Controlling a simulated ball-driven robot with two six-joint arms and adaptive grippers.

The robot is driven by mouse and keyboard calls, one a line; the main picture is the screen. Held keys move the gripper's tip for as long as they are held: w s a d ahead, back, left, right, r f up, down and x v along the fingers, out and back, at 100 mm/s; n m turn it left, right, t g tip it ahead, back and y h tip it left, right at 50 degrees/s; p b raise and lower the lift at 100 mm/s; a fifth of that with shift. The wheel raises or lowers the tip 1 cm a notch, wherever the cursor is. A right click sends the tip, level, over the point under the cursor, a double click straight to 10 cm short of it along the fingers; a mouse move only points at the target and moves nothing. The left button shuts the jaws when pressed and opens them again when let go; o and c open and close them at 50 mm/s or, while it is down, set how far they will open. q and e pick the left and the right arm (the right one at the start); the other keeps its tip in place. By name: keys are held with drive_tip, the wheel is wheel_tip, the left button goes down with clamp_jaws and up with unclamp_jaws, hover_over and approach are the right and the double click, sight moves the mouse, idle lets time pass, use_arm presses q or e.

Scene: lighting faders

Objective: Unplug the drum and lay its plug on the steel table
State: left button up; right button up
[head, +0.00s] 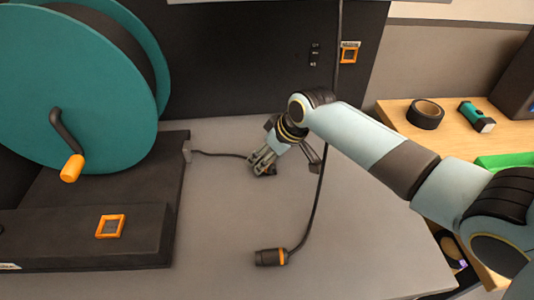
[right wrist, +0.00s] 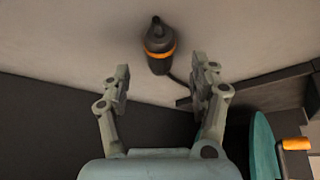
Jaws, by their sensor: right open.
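The drum (head: 75,85) is a large teal reel with an orange-handled crank, at the left of the head view. A dark cable (head: 215,154) runs from its base onto the steel table (head: 225,225). In the right wrist view this cable leads to a black plug with an orange ring (right wrist: 158,48), which lies on the table. My right gripper (head: 262,165) is open, its fingers on either side of the plug, which sits just past the fingertips (right wrist: 160,80); it mostly hides the plug in the head view. A separate black connector with an orange ring (head: 270,257) lies near the front.
That connector's cable (head: 318,205) runs up behind my right arm. An orange-framed panel (head: 110,226) sits on the drum's base. A wooden table (head: 398,112) at the right holds black tape (head: 425,114) and a teal torch (head: 477,116).

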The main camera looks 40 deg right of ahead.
drive_tip(key=shift+r, duration=0.1)
drive_tip(key=v, duration=1.2)
